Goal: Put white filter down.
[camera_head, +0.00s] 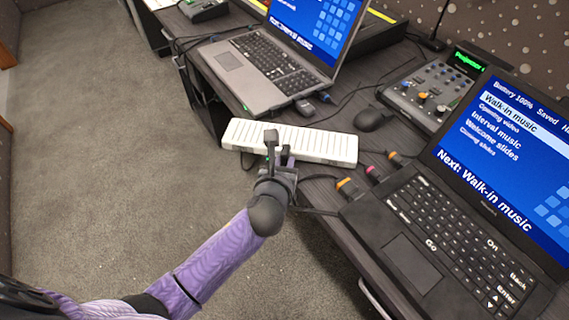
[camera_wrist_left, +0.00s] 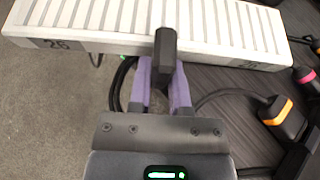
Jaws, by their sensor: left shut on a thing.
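The white filter (camera_head: 319,144) is a long white slatted bar lying crosswise at the desk's front edge, between the two laptops. Its left end sticks out over the carpet and its right end is over the desk; I cannot tell whether it touches the desktop. In the left wrist view the filter (camera_wrist_left: 90,22) spans the top, with a dark number label near its left end. My left gripper (camera_head: 279,158) is shut on its near side at about the middle, where a dark upright block (camera_wrist_left: 165,48) hides the exact contact. My right gripper is not in view.
A grey laptop (camera_head: 228,60) stands behind and a black laptop (camera_head: 410,262) at the front right. A black mouse (camera_head: 373,119) and a small mixer (camera_head: 428,92) lie beyond the filter. Cables with orange and pink plugs (camera_head: 346,186) lie to its right. Carpet (camera_head: 90,150) is open at left.

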